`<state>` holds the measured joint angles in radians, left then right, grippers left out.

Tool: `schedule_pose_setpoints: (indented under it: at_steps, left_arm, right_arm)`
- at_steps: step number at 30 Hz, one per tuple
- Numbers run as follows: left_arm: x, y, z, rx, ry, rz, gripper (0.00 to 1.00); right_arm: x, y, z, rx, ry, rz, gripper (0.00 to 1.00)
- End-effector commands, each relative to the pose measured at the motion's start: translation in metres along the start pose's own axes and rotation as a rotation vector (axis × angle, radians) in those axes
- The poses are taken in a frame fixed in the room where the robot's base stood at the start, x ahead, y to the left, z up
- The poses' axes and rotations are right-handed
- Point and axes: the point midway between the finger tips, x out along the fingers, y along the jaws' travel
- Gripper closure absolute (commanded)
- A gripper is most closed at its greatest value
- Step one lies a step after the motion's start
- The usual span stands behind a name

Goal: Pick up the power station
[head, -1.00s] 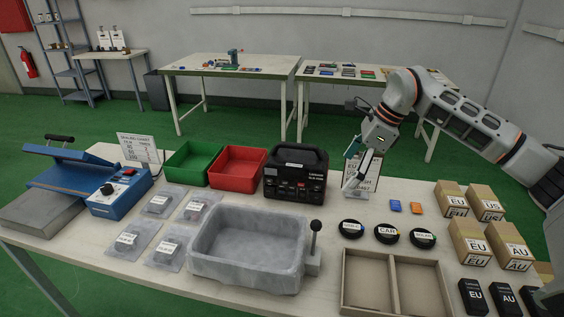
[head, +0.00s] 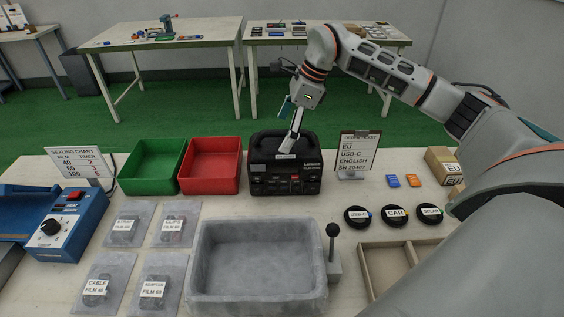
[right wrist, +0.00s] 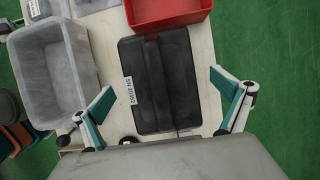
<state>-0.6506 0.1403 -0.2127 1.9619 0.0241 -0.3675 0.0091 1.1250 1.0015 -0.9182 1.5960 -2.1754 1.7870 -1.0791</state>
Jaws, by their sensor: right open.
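The power station (head: 286,178) is a black box with a top handle and a front panel of sockets and switches. It stands upright on the table, right of the red bin. In the right wrist view I see its top (right wrist: 160,80) from above, with a white serial label at one edge. My right gripper (head: 296,130) is over the power station and points down at it, hiding part of the top. In the right wrist view the gripper (right wrist: 168,104) is open, its fingers wide apart on either side of the box, holding nothing. My left gripper is out of view.
A red bin (head: 238,168) stands close on the left, with a green bin (head: 130,170) beyond it. An order ticket stand (head: 357,152) is close on the right. A grey basin (head: 195,262) with a lever (head: 333,262) lies in front. Sealed bags (head: 128,224) lie further left.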

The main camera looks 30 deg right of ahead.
Motion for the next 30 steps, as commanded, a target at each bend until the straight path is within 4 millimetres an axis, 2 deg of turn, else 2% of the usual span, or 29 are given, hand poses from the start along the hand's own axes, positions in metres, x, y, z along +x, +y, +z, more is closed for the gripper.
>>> schedule_pose_setpoints:
  at_steps: [9,12,30]
  left_arm:
    - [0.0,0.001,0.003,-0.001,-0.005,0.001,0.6]
    - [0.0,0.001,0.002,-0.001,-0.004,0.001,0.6]
    - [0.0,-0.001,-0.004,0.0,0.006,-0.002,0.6]
  right_arm:
    - [0.042,0.005,-0.006,0.001,0.0,0.004,0.0]
    - [0.051,0.004,-0.005,0.0,0.0,0.001,0.0]
    - [0.055,0.004,-0.007,0.001,0.001,0.001,0.0]
